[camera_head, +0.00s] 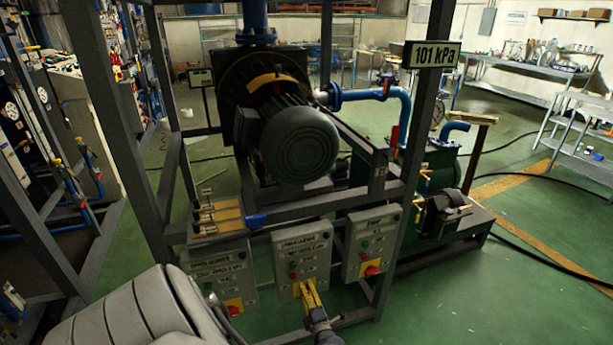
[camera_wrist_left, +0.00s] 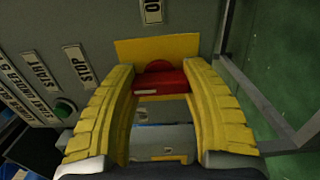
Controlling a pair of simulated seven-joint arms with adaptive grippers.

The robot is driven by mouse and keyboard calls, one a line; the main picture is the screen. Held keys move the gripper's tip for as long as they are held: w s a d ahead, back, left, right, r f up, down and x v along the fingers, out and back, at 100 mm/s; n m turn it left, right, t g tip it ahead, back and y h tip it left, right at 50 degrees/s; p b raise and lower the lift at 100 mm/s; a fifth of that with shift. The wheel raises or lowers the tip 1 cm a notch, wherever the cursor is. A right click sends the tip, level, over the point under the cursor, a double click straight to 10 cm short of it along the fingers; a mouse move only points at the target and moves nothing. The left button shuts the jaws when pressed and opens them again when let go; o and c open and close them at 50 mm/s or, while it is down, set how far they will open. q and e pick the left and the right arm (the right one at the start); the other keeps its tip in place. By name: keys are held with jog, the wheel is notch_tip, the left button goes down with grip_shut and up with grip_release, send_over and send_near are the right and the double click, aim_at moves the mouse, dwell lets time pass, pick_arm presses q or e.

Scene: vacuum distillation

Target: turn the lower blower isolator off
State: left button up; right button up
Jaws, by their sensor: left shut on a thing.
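The middle grey control box (camera_head: 302,258) hangs on the front of the frame, and its small label is too blurred to read surely. Its isolator has a red knob (camera_wrist_left: 162,78) on a yellow plate (camera_wrist_left: 152,48), both clear in the left wrist view. My left gripper (camera_head: 309,288) reaches up to this box from below. Its yellow fingers (camera_wrist_left: 160,80) stand on either side of the red knob and are shut on it. The knob's bar lies roughly crosswise between the fingers, with a white mark on it. In the head view the fingers hide most of the knob.
Similar boxes hang at the left (camera_head: 220,272) and right (camera_head: 372,240), each with a red knob on yellow. A green button (camera_wrist_left: 63,108) sits near START and STOP labels. A blower motor (camera_head: 300,145) is above. A display (camera_head: 432,54) reads 101 kPa.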

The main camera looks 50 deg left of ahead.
pick_arm(q)
jog(key=o, duration=1.3)
jog(key=shift+d, duration=0.1)
jog(key=v, duration=1.1)
jog(key=shift+s+d, duration=0.2)
jog(key=shift+d, duration=0.15)
